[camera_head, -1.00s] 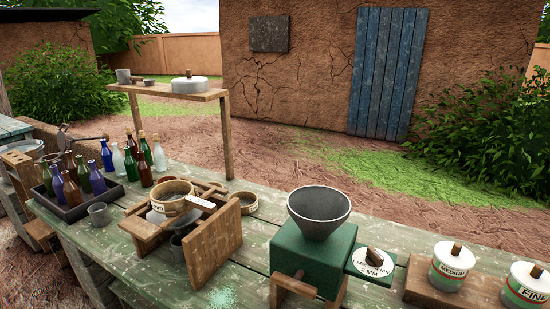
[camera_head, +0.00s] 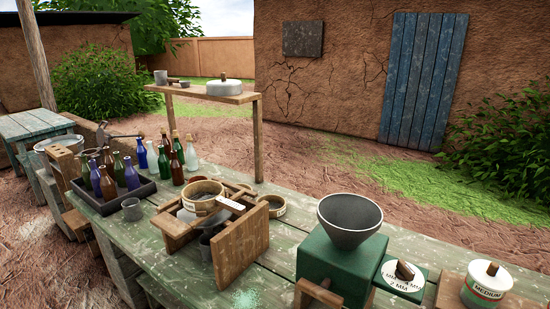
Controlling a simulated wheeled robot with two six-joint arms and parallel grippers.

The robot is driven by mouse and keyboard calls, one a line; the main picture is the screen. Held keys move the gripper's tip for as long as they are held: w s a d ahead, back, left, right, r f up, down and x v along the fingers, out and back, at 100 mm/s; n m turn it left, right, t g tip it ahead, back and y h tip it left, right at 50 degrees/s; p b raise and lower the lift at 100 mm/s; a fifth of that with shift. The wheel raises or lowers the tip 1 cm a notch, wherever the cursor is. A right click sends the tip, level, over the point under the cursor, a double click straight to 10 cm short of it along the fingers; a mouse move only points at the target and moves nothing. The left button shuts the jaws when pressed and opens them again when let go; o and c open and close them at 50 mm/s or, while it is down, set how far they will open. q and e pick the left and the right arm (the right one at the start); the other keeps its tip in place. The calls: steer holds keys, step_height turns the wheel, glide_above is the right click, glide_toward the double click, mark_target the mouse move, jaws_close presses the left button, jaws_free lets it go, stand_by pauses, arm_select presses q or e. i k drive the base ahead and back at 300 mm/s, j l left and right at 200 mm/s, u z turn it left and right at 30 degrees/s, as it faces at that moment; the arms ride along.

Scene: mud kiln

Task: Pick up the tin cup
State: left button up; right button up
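Several grey metal cups could be the tin cup. One small grey cup (camera_head: 131,210) stands upright on the green table, in front of the bottle tray. Another grey cup (camera_head: 160,77) stands on the raised wooden shelf at its left end. A third grey vessel (camera_head: 206,244) is partly hidden inside the wooden frame under the sieve. I cannot tell which one is meant. Neither of my grippers shows in the head view.
A dark tray (camera_head: 142,192) holds several bottles. A wooden frame (camera_head: 241,246) carries a round sieve (camera_head: 205,196). A green grinder (camera_head: 341,262) with a grey hopper (camera_head: 350,218) stands to the right. The shelf (camera_head: 235,97) rises behind.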

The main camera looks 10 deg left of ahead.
mark_target(132, 207)
steer(key=u, duration=1.4)
